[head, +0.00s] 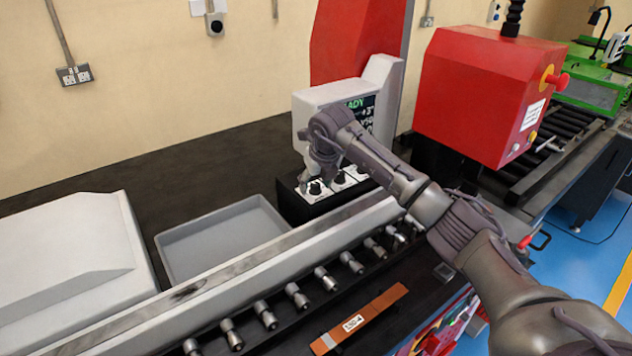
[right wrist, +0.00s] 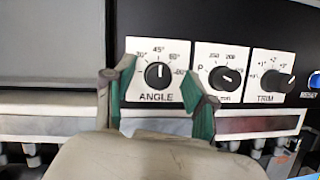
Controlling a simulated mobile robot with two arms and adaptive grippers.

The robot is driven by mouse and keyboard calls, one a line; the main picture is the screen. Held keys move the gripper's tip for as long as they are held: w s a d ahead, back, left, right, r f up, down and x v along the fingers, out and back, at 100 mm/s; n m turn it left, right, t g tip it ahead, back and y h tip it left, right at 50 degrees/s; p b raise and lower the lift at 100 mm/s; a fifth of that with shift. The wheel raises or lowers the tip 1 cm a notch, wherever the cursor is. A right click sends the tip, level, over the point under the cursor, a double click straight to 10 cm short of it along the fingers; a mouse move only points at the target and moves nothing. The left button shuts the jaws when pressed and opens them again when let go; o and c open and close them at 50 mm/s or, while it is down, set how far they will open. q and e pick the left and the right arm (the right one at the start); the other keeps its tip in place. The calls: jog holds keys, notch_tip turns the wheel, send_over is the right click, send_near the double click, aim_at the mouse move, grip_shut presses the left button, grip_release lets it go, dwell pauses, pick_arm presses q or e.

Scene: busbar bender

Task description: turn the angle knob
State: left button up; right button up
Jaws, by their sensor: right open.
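The angle knob (right wrist: 158,74) is a black knob with a white pointer line on a white plate marked ANGLE, with degree marks around it. In the right wrist view its pointer stands upright, near the 45° mark. My right gripper (right wrist: 160,95) is open, with one green-padded finger on each side of the knob plate, seemingly apart from the knob. In the head view my right gripper (head: 318,168) is over the black control box (head: 310,205), and the arm hides part of it. My left gripper is not in view.
Right of the angle knob are a P knob (right wrist: 230,77), a TRIM knob (right wrist: 277,81) and a blue button (right wrist: 314,81). A display (head: 365,108) stands behind the box. A grey tray (head: 165,240) lies left, a roller rail (head: 250,272) in front, and a red machine head (head: 480,95) right.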

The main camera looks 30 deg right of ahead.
grip_shut()
jog(key=shift+n, duration=0.3)
jog(key=shift+n+y+b, duration=0.4)
jog(key=shift+n+b, duration=0.35)
jog(key=shift+n, duration=0.05)
jog(key=shift+d+n+y+b, duration=0.1)
jog(key=shift+n+y+b, duration=0.3)
jog(key=shift+n, duration=0.4)
jog(key=shift+r+n+g+y+b, duration=0.1)
jog(key=shift+n+g+y+b, duration=0.45)
jog(key=shift+n, duration=1.65)
grip_release()
